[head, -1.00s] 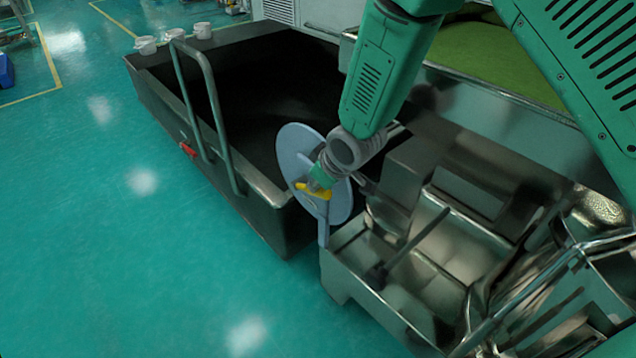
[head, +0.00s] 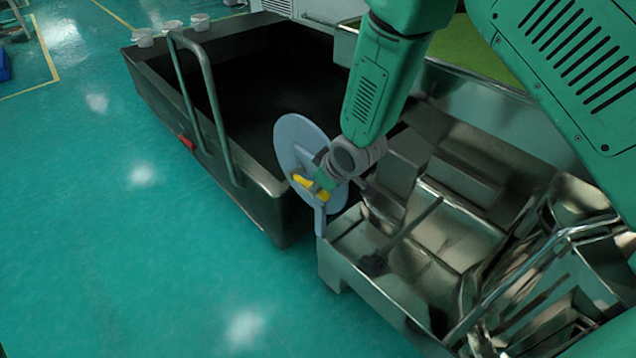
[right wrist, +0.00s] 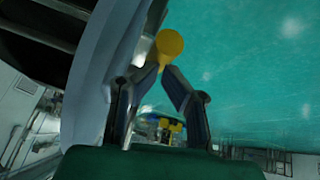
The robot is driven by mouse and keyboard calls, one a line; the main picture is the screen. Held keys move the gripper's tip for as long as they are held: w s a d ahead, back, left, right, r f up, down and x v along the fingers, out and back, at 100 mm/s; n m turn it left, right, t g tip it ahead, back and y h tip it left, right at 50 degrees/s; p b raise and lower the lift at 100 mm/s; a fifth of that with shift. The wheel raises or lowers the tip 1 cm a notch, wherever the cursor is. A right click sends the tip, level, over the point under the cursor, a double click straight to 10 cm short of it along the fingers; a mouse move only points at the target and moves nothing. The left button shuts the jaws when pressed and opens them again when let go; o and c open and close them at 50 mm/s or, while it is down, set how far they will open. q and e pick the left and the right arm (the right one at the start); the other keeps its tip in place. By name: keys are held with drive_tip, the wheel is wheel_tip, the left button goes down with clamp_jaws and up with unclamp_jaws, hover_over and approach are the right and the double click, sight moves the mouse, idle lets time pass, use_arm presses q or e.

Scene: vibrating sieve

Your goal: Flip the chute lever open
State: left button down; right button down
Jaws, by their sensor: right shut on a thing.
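The chute lever is a yellow handle (head: 304,183) on a pale blue-grey round disc (head: 295,146) at the chute end of the metal sieve machine. My right gripper (head: 322,183) reaches down to it from the upper right. In the right wrist view the two dark fingers of my right gripper (right wrist: 164,72) close in on the yellow lever (right wrist: 169,46), whose rounded end sticks out past the fingertips. The disc (right wrist: 92,100) stands just left of the fingers there. My left gripper is not in view.
A black open cart (head: 262,190) with a grey push bar (head: 213,110) stands left of the disc. Green floor (head: 130,230) is clear at left.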

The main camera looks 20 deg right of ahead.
drive_tip(key=shift+s+f, duration=0.4)
drive_tip(key=shift+s, duration=0.05)
drive_tip(key=r+p, duration=0.3)
drive_tip(key=w+r+p, duration=0.1)
drive_tip(key=shift+a+r, duration=0.35)
drive_tip(key=s+d+r+p, duration=0.1)
drive_tip(key=s+d+r, duration=0.1)
drive_tip(key=s, duration=0.6)
drive_tip(key=shift+s+d+r, duration=0.25)
drive_tip(key=shift+d+r, duration=0.05)
drive_tip(key=shift+r, duration=0.55)
drive_tip(key=shift+a, duration=0.15)
